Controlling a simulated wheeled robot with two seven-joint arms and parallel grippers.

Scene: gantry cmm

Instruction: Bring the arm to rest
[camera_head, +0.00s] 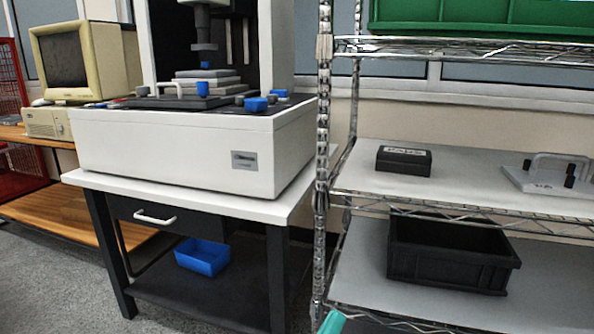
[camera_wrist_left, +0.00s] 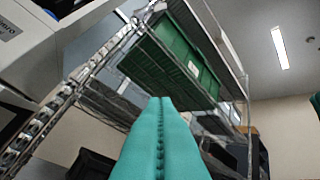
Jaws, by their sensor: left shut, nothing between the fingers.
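My left gripper (camera_head: 332,322) shows only as a teal fingertip at the bottom edge of the head view, in front of the wire shelf rack. In the left wrist view the two teal fingers (camera_wrist_left: 161,135) lie pressed together along their seam, with nothing between them. They point up toward the rack and its green bin (camera_wrist_left: 185,60). The rest of my left arm is out of the head view.
The chrome rack (camera_head: 322,150) holds a black case (camera_head: 404,160), a grey plate with a handle (camera_head: 550,178) and a black crate (camera_head: 450,265). Left of it, a white measuring machine (camera_head: 180,150) stands on a table (camera_head: 225,203). A blue bin (camera_head: 202,256) sits below.

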